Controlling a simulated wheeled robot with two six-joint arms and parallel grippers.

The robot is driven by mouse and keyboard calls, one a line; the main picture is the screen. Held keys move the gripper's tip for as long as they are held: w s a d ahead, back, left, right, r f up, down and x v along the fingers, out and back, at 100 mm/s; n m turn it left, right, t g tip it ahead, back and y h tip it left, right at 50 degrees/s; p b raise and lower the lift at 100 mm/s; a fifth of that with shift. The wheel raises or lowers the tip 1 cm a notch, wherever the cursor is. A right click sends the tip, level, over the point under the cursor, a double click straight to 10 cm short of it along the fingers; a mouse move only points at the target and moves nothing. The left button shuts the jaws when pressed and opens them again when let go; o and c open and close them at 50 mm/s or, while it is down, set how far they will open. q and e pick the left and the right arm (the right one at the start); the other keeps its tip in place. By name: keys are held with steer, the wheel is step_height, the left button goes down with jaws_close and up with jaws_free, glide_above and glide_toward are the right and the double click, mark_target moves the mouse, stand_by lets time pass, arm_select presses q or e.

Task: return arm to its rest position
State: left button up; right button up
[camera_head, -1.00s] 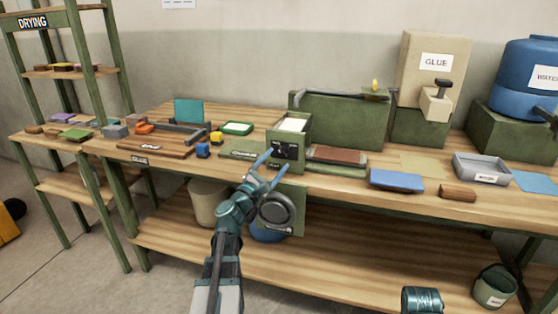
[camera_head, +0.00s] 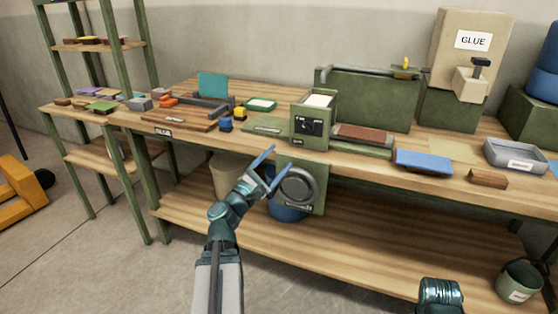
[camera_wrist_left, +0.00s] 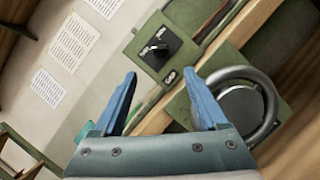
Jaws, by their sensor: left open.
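My left gripper (camera_head: 268,168) is open, with its two blue fingers spread and nothing between them. It is in front of the workbench edge, just left of the round grey handwheel on a green plate (camera_head: 298,186). In the left wrist view the open fingers (camera_wrist_left: 165,100) also show empty, with the handwheel (camera_wrist_left: 243,108) at the right finger and a green box with a black dial (camera_wrist_left: 158,48) beyond. The fingers look apart from both, though the gap to the handwheel is hard to judge. Of my right arm only a teal part shows at the bottom right; its gripper is out of view.
A drying rack (camera_head: 122,60) stands left. Floor in front is open.

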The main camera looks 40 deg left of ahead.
arm_select(q)
steer(key=w+d+f+m+g+h+p, duration=0.15)
steer(key=d+m+g+h+p, duration=0.45)
steer(key=d, duration=0.7)
steer(key=w+d+f+m+g+h+p, duration=0.1)
steer(key=w+d+m+g+h+p, duration=0.2)
steer(key=d+m, duration=0.75)
steer(key=s+d+f+m+g+y+p, duration=0.2)
steer(key=s+d+m+g+p, duration=0.3)
steer(key=d, duration=0.3)
steer(key=s+d+f+m+g+y+p, duration=0.2)
steer(key=s+d+m+g+p, duration=0.15)
steer(key=s+d+g, duration=0.35)
steer(key=s+r+m+y+p, duration=0.2)
steer(key=s+m+y+p, duration=0.3)
steer(key=s+y+p, duration=0.1)
steer(key=shift+a+r+g+y, duration=0.2)
steer(key=shift+r+g+y, duration=0.1)
steer(key=shift+y, duration=0.5)
steer(key=shift+a, duration=0.1)
